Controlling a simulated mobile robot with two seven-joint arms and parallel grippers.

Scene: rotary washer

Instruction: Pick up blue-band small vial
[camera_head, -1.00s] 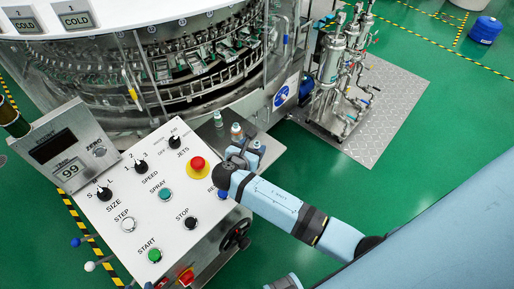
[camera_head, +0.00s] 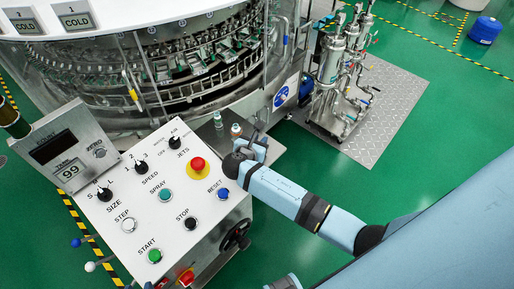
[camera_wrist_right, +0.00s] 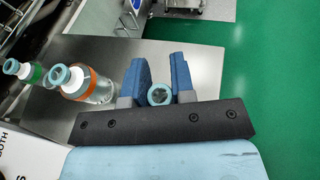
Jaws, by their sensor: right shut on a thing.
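My right gripper (camera_wrist_right: 160,80) has its two blue fingers closed around a small vial (camera_wrist_right: 159,95). Only the vial's teal ring-shaped top shows between the fingers; its band is hidden. In the head view the right gripper (camera_head: 257,143) is at the right side of the metal shelf, and the held vial is hard to make out there. An orange-band vial (camera_wrist_right: 88,85) stands left of the fingers, apart from them. A smaller green-band vial (camera_wrist_right: 33,72) stands further left. My left gripper is not in view.
The metal shelf (camera_wrist_right: 195,60) is bare beyond and right of the fingers. The control panel (camera_head: 175,215) is left of my right arm. The rotary washer (camera_head: 180,70) stands behind. A pipe unit (camera_head: 335,60) is on a floor plate at upper right.

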